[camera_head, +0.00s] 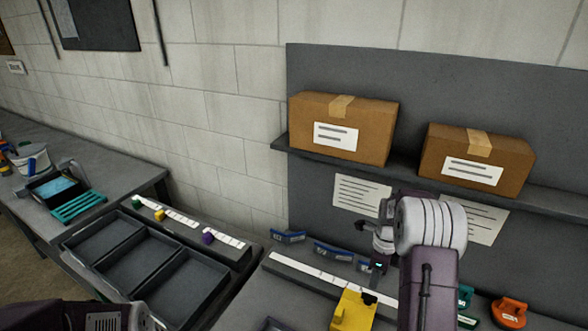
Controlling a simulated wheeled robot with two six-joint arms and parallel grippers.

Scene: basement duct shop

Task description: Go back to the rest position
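My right arm rises from the lower right in front of the grey back panel (545,120). My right gripper (372,262) hangs at its left side, above the bench near a white labelled strip (310,276). Its fingers are small and dark here, and I cannot tell whether they are open or hold anything. A yellow block-like item (352,312) with a dark part at its right edge lies below the gripper. Part of my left arm shows at the bottom left corner; its gripper is out of the picture.
Two taped cardboard boxes (342,133) (470,165) stand on the shelf. A black tray (145,265) with three empty compartments lies left of centre, before a labelled strip with small coloured pieces. An orange item (509,311) is at the right. A side bench (115,170) stands left.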

